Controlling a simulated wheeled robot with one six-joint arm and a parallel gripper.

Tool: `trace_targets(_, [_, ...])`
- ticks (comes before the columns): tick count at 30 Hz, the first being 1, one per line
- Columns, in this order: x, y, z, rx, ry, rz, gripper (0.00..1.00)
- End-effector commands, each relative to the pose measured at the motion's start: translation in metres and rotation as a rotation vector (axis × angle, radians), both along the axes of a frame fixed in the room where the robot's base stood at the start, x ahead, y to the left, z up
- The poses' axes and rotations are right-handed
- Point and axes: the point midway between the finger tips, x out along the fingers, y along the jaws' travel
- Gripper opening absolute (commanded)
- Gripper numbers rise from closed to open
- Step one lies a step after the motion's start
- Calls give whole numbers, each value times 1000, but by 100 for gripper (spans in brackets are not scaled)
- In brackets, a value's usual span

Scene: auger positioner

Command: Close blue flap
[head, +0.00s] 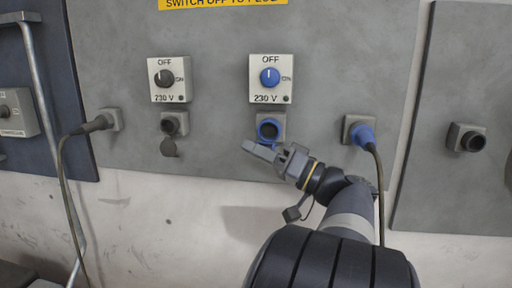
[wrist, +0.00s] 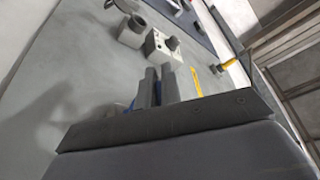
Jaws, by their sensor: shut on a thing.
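The blue socket (head: 268,129) is on the grey panel under the switch box with the blue knob. Its round opening faces outward, uncovered. The blue flap hangs below it, mostly hidden behind my gripper (head: 260,151); a little blue shows above the fingers. In the wrist view my gripper (wrist: 160,88) has its two grey fingers close together, with a small bit of blue (wrist: 132,103) beside them. It is shut on the blue flap, just under the socket. How the flap sits between the fingers is hidden.
A blue plug with a cable (head: 362,134) sits right of the socket, its cable running down by my arm. A dark socket with a hanging flap (head: 170,147) is at the left. Switch boxes (head: 169,79) (head: 270,78) are above. A second panel (head: 470,60) is far right.

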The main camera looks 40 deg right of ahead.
Motion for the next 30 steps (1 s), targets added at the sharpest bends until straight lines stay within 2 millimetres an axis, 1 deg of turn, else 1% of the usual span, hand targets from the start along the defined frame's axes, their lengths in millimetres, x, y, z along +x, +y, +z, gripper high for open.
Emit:
trace_targets(1, [0, 0, 9, 33, 28, -2, 0])
trace_targets(12, [4, -5, 23, 254, 216, -1, 0])
trace_targets(21, [6, -8, 26, 347, 297, -1, 0])
trace_targets(30, [7, -8, 26, 371, 318, -1, 0])
